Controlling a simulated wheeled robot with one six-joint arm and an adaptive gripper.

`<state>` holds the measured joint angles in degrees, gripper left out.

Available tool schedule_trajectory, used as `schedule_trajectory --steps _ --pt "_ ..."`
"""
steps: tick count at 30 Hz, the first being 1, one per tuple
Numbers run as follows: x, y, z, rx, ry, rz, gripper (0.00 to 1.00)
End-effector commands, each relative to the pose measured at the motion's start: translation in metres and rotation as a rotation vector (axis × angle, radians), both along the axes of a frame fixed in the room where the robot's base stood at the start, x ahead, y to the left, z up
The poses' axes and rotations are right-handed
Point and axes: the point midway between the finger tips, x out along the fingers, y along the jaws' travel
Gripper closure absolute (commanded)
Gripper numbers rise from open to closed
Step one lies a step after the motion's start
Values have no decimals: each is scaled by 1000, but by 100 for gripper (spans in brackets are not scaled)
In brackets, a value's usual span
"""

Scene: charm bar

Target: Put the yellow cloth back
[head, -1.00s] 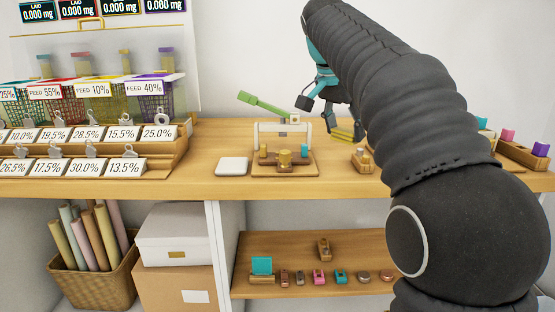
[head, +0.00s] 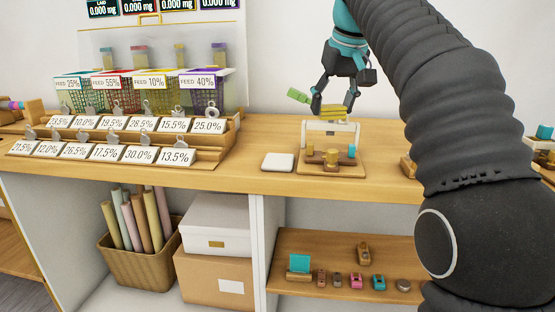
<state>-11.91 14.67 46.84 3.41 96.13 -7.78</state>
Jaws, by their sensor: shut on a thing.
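The yellow cloth (head: 333,113) is a small folded piece held between the fingers of my gripper (head: 334,108). The gripper points down and is shut on it. The cloth shows just above the top bar of a small white frame (head: 318,141) on a wooden stand (head: 345,169); I cannot tell whether it touches the bar. A green object (head: 298,94) sticks out left of the gripper, and the rest of it is hidden by the finger.
White sheet (head: 278,162) lies left of the stand. Tiered label rack (head: 212,158) and coloured baskets (head: 205,98) stand further left. My arm covers the right of the counter (head: 380,130). A lower shelf (head: 345,250) holds small items.

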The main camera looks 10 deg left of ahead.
Motion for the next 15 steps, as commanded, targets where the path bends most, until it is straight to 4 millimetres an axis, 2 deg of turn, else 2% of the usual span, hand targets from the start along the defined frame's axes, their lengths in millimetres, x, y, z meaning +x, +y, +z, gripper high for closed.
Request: schedule_trajectory --steps 5,15 --pt "3 19 -12 0 3 24 71" --pt "14 85 -53 -1 3 22 71"
